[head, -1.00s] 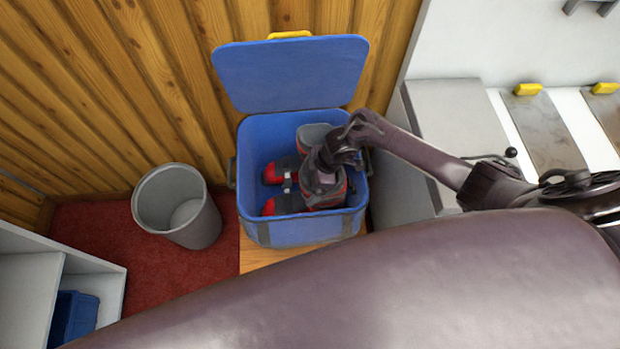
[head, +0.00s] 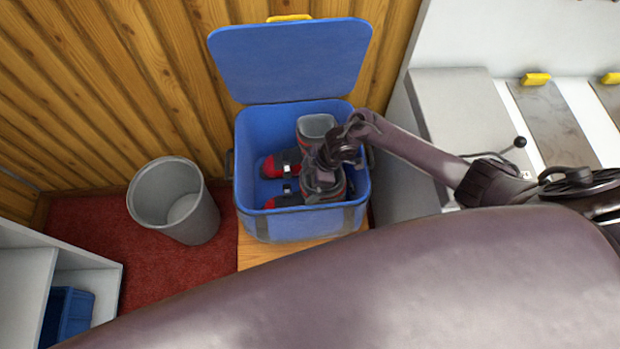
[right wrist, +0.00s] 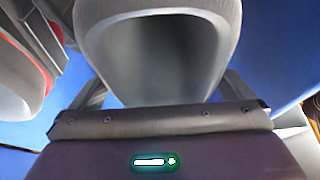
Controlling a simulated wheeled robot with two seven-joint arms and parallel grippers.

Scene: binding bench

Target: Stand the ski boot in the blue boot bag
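The blue boot bag (head: 255,225) stands open, its lid (head: 290,62) up against the wooden wall. The ski boot (head: 326,190), dark grey and red, stands upright inside at the near side, toe to the left. Its cuff (right wrist: 215,45) fills the middle of the right wrist view. My right gripper (head: 335,158) reaches in from the right, its fingers on both sides of that cuff, shut on it. The fingertips and boot sole are hidden. A second, similar boot (head: 317,124) stands in the bag behind it. My left gripper is not in view.
A grey bin (head: 172,203) stands on the red carpet left of the bag. A white shelf unit (head: 90,262) with a blue box (head: 68,315) is at the lower left. A grey-white bench (head: 460,110) stands close on the right.

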